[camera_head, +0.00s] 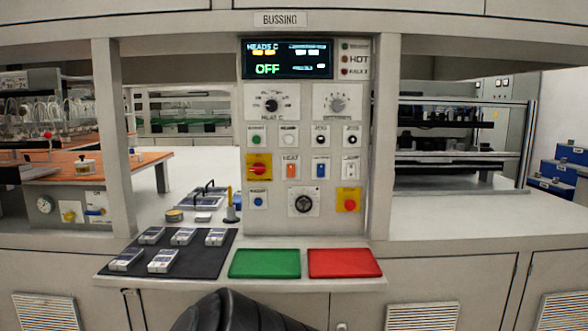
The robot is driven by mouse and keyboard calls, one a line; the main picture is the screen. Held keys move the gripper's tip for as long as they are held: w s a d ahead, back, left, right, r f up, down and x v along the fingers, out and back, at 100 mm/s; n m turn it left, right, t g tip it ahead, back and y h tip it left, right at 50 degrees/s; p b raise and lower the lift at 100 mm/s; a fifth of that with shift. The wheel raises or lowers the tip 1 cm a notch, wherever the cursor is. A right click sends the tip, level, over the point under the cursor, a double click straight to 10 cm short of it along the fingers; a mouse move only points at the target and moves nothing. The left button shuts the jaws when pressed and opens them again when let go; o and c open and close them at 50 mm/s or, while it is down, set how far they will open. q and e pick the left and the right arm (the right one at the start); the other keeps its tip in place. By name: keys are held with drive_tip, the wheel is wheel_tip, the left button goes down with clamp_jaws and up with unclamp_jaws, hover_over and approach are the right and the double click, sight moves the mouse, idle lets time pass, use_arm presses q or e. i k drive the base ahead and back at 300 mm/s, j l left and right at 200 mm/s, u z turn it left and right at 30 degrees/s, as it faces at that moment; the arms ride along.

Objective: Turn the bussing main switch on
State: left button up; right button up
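The bussing panel (305,225) stands upright in the middle, under a label reading BUSSING (280,19). Its display (288,59) shows OFF in green. A red rotary switch on a yellow plate (258,168) is at the left of the panel's middle rows; its handle looks roughly level. Its own label is too small to read. A red round button on a yellow plate (348,200) is at the lower right of the panel. Neither of my grippers shows in the view.
Dials, small buttons and rockers (291,170) surround the red switch. Below, a shelf holds a black mat (197,266) with several small devices, a green pad (264,264) and a red pad (344,263). A dark rounded form (240,312) shows at the bottom edge.

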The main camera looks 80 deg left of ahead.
sight(258, 168)
drive_tip(key=u, duration=2.8)
